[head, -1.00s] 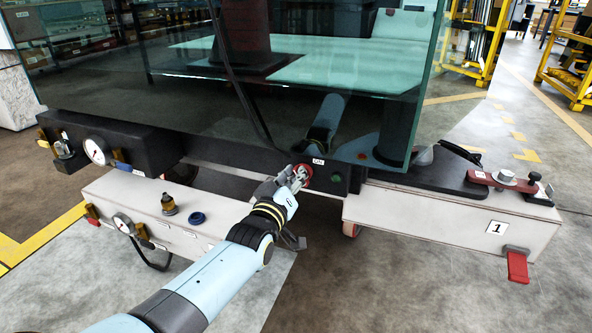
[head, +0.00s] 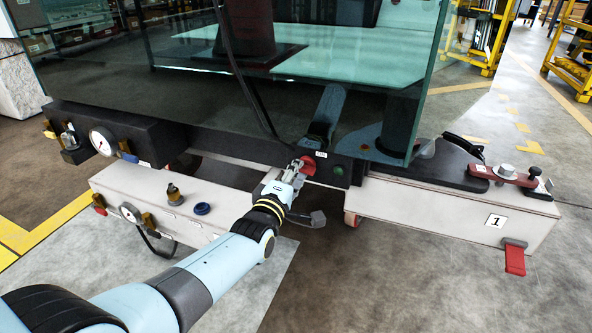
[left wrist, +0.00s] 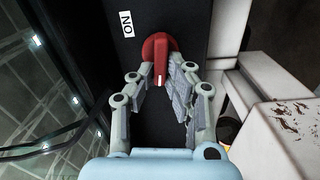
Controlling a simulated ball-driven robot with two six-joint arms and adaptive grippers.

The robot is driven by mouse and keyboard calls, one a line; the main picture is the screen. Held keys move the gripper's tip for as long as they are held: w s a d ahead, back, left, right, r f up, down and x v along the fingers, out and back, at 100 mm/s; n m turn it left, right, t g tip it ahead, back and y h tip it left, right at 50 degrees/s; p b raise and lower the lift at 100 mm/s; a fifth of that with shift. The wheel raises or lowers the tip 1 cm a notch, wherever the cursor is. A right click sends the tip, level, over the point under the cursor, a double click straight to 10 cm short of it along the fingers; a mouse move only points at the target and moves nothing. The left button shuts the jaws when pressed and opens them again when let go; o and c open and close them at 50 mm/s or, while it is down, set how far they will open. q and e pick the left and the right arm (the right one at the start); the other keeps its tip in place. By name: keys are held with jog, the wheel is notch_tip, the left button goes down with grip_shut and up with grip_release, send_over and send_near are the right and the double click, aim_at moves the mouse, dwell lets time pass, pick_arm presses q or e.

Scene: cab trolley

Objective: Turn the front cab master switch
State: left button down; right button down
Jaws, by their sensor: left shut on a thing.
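The master switch is a red round knob (head: 308,166) with a raised grip bar, on the dark front beam below the glass. The left wrist view shows the knob (left wrist: 158,46) close up, with a white mark on the near end of its bar. An ON label (left wrist: 126,24) sits beside it. My left gripper (head: 297,170) reaches the knob from the front. Its fingertips (left wrist: 163,75) are shut on the sides of the bar, and they partly hide the knob in the head view. My right gripper is not in view.
A green button (head: 338,170) is just right of the knob. The glass cab front (head: 270,100) rises above. Floor in front is free.

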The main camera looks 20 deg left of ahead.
pick_arm(q)
jog(key=shift+f+n, duration=0.2)
jog(key=shift+n, duration=0.4)
jog(key=c, duration=1.3)
grip_release()
jog(key=shift+c, duration=0.2)
jog(key=shift+s, duration=0.1)
jog(key=s, duration=1.1)
jog(key=shift+s+a, duration=0.25)
jog(key=shift+s, duration=0.15)
